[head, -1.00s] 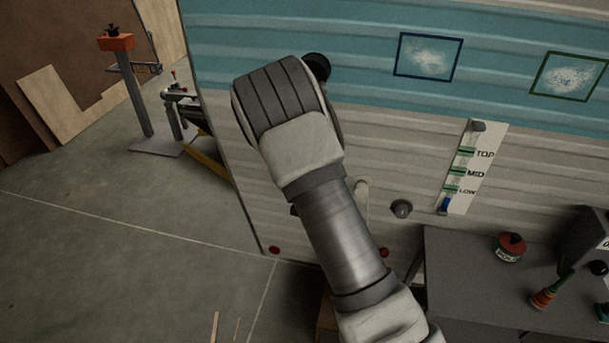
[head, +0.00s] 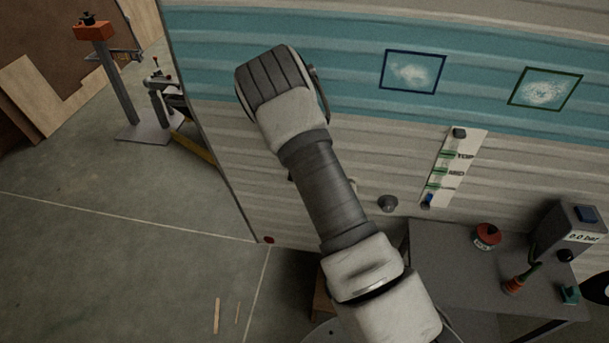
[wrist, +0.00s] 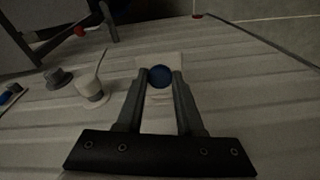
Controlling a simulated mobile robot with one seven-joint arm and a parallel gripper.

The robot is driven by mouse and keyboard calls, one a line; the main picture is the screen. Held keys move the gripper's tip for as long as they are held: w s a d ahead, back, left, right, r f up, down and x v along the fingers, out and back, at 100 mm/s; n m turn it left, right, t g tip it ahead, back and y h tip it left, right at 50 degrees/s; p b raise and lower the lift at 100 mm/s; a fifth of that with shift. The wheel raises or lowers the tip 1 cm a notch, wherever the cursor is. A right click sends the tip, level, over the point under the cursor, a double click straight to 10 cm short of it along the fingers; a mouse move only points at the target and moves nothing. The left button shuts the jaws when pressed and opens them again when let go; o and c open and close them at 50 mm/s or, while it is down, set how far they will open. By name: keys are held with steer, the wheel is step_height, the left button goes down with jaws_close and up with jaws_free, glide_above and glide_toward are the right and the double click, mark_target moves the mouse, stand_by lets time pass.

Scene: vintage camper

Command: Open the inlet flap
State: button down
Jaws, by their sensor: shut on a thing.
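In the wrist view, my gripper (wrist: 160,82) is shut on a round dark blue knob (wrist: 160,76). The knob stands in front of a pale rectangular plate on the ribbed camper wall, which looks like the inlet flap (wrist: 145,62). The fingers and knob cover much of this plate, and I cannot tell how far it is swung out from the wall. In the head view, my arm hides the fingers, the knob and the flap.
The camper wall (head: 250,150) carries two framed pictures, a level gauge (head: 455,170) and a dark round fitting (head: 388,203). A grey table (head: 450,255) with a red-topped can (head: 487,236) stands at the lower right. The floor at left is largely clear.

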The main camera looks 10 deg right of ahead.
stand_by(0.5)
steer(key=c, duration=0.5)
jaws_free()
steer(key=shift+c, duration=0.2)
steer(key=shift+r, duration=0.1)
step_height(320, 180, up, 17)
steer(key=s+a, duration=0.1)
steer(key=s, duration=0.1)
steer(key=shift+s, duration=0.35)
